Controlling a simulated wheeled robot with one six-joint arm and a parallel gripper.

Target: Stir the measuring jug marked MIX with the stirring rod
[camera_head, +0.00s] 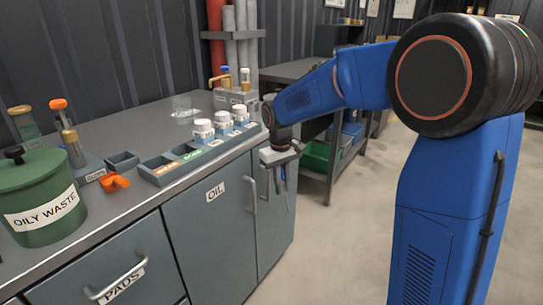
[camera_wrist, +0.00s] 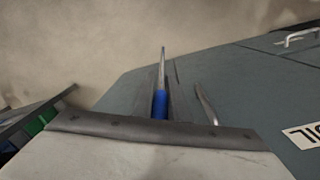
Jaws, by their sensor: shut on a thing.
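My gripper (camera_head: 280,182) hangs beside the front of the cabinet, below the level of the worktop and out over the floor side. It is shut on a thin rod with a blue grip (camera_wrist: 160,104), which looks like the stirring rod; its grey metal shaft (camera_wrist: 163,62) runs on past the fingers in the wrist view. A clear glass vessel (camera_head: 183,106) stands on the worktop near its back edge. It may be the measuring jug, but I can read no MIX mark on it.
On the worktop (camera_head: 118,207) are a tray (camera_head: 160,172) with white-lidded jars (camera_head: 203,129), a grey holder block (camera_head: 236,98), an orange object (camera_head: 115,182) and a green OILY WASTE can (camera_head: 40,195). Cabinet handles (camera_head: 250,195) stick out near my gripper. Floor at right is clear.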

